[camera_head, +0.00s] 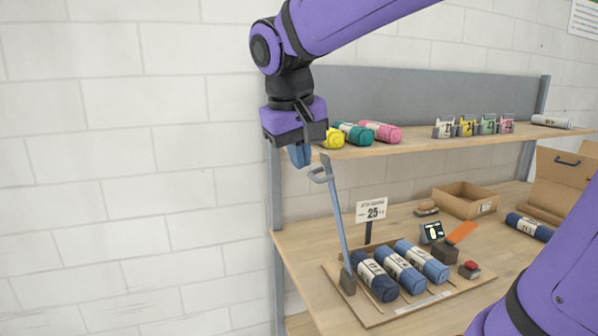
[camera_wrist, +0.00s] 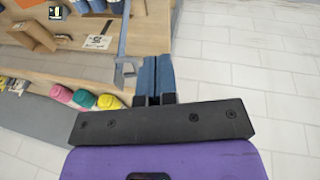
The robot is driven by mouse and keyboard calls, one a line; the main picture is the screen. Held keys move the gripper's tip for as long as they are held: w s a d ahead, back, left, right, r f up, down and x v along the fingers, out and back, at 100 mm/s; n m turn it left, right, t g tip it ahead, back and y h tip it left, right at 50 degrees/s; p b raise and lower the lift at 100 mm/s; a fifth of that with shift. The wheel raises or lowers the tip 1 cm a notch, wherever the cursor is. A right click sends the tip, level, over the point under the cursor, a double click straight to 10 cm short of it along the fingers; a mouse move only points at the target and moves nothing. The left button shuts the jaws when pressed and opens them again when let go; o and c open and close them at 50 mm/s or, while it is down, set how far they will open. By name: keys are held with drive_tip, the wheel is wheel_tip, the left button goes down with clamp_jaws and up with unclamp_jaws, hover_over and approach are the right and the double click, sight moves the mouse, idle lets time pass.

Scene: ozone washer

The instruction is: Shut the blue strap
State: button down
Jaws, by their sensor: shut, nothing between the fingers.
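The blue strap (camera_head: 338,222) is a long grey-blue bar with a hooked handle at its top. It stands raised, tilted slightly left, from a dark block at the left of a wooden board (camera_head: 377,318) that holds several blue rolls (camera_head: 403,269). My gripper (camera_head: 300,163) is shut and empty, with blue fingers pointing down, just left of and a little above the handle. In the wrist view the strap (camera_wrist: 124,42) runs left of my fingertips (camera_wrist: 157,60), with a small gap between handle and fingers.
An upper shelf (camera_head: 430,138) with yellow, green and pink rolls (camera_head: 381,132) lies just right of my gripper. A price sign (camera_head: 371,210) stands behind the strap. An orange lever (camera_head: 461,232) and red button (camera_head: 471,265) sit at the board's right. White wall and open space lie left.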

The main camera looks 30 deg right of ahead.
drive_tip(key=w+d+m+g+h, duration=0.1)
drive_tip(key=w+g, duration=0.2)
drive_tip(key=w, duration=1)
drive_tip(key=d+f, duration=0.7)
drive_tip(key=f, duration=0.1)
drive_tip(key=shift+s+d+m, duration=0.3)
drive_tip(key=shift+s+d, duration=0.1)
drive_tip(key=shift+s, duration=0.05)
drive_tip(key=shift+d, duration=0.1)
